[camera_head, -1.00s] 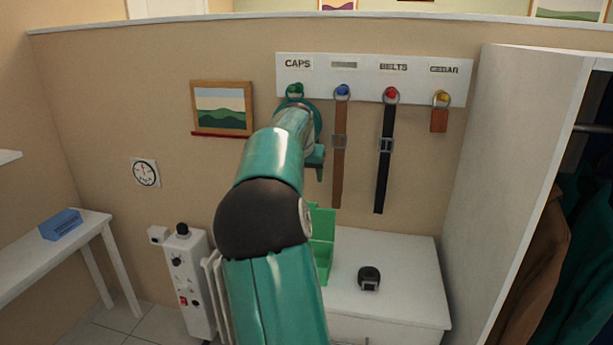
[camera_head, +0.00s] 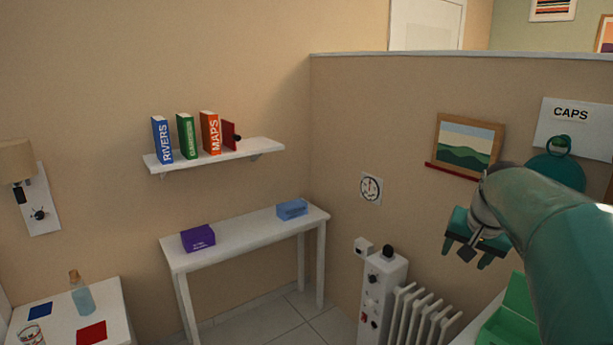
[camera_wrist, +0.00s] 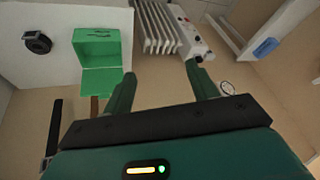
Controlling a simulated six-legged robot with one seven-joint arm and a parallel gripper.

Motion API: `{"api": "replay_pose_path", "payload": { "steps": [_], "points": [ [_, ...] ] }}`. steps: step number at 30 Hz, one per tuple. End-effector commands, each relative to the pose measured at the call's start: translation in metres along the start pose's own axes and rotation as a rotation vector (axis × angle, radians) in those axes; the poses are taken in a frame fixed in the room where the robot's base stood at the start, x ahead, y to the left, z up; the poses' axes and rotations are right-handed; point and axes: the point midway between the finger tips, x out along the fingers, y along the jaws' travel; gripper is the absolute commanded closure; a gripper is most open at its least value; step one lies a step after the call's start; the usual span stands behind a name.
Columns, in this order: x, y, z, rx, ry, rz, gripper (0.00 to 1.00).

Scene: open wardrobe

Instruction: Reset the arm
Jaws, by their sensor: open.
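My gripper (camera_head: 470,257) is at the right of the head view, in front of the partition wall, up and to the right of the white heater control box. Its fingers are apart with nothing between them. In the wrist view my gripper (camera_wrist: 160,82) also shows two spread green fingers and an empty gap. A teal cap (camera_head: 556,171) hangs on the green peg under the CAPS label, behind my arm and apart from the gripper.
A green open box (camera_head: 505,325) stands low at the right, below my arm. A radiator (camera_head: 418,318) and control box (camera_head: 381,295) stand by the wall. A narrow table (camera_head: 245,232) holds a purple box (camera_head: 198,238) and a blue box (camera_head: 292,209). A shelf (camera_head: 215,157) holds books.

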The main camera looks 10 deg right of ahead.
Motion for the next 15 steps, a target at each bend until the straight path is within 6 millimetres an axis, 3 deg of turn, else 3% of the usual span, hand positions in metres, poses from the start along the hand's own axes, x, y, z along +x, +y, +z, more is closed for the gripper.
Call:
{"api": "replay_pose_path", "payload": {
  "steps": [1, 6, 11, 15],
  "points": [
    [-0.009, -0.019, 0.024, -0.051, -0.006, -0.033, 0.42],
    [-0.029, -0.065, 0.105, -0.225, -0.024, -0.109, 0.42],
    [-0.044, -0.090, 0.186, -0.401, -0.027, -0.158, 0.42],
    [-0.048, -0.097, 0.254, -0.554, -0.018, -0.178, 0.42]
  ]
}}
